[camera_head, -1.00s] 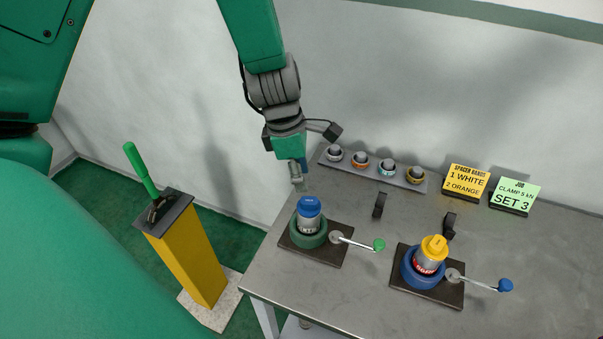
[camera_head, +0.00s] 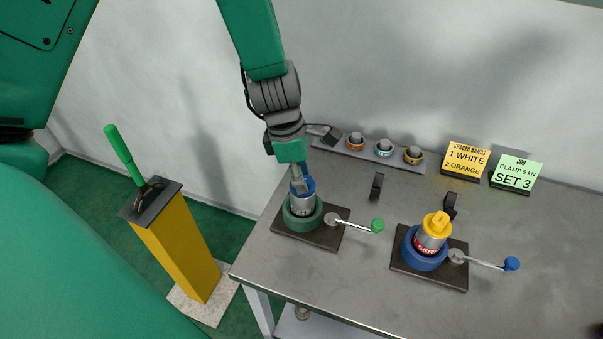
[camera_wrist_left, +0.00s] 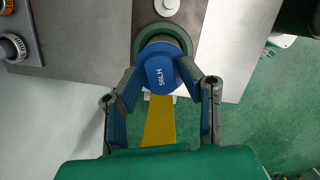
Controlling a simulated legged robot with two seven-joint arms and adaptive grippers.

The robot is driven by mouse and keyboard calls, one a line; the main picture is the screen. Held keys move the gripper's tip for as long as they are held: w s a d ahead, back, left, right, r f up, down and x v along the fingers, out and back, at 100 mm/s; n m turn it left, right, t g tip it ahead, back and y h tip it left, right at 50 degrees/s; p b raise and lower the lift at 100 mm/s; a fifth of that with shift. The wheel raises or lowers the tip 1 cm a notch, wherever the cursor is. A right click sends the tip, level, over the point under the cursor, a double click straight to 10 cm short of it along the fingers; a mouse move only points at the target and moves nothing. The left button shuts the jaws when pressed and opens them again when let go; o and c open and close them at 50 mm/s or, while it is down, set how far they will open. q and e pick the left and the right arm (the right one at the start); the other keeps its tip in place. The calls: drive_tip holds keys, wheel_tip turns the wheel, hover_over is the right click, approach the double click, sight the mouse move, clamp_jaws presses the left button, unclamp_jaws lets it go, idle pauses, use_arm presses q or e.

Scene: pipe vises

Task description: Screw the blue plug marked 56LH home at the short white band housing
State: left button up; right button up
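The blue plug (camera_head: 308,187) sits on top of a grey cylindrical housing (camera_head: 302,205) in the green ring vise at the left of the bench. Its marking 56LH reads in the left wrist view, on the plug's face (camera_wrist_left: 160,76). My left gripper (camera_head: 301,184) is down at the plug, and its fingers (camera_wrist_left: 161,66) stand on either side of it. The fingers look open around the plug; whether they touch it I cannot tell. The gripper partly covers the plug in the head view. I cannot make out a white band on the housing. My right gripper is not in view.
A yellow plug (camera_head: 436,224) tops another housing in the blue ring vise (camera_head: 425,262). Crank handles with green (camera_head: 377,225) and blue (camera_head: 511,264) knobs stick out right. A grey rack (camera_head: 376,155) of banded rings and two signs stand behind. A yellow lever post (camera_head: 178,245) stands left.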

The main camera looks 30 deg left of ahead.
use_arm(q)
clamp_jaws()
drive_tip(key=shift+r+n+p, duration=0.1)
drive_tip(key=shift+n+p, duration=0.2)
drive_tip(key=shift+p, duration=0.05)
drive_tip(key=n+p, duration=0.1)
drive_tip(key=n, duration=0.1)
drive_tip(key=n+p, duration=0.1)
drive_tip(key=n, duration=0.1)
drive_tip(key=shift+s+d+r+t+y+p, duration=0.1)
drive_tip(key=shift+t+y+p, duration=0.2)
drive_tip(key=shift+p, duration=0.05)
drive_tip(key=shift+n+p, duration=0.4)
drive_tip(key=shift+n, duration=0.8)
drive_tip(key=shift+n+y, duration=0.4)
drive_tip(key=shift+n, duration=0.7)
drive_tip(key=n, duration=0.3)
drive_tip(key=shift+f+n+y, duration=0.25)
drive_tip(key=shift+n+y, duration=0.05)
drive_tip(key=shift+n, duration=0.1)
drive_tip(key=shift+d+n+t, duration=0.1)
drive_tip(key=shift+n+t, duration=0.2)
drive_tip(key=shift+n, duration=0.4)
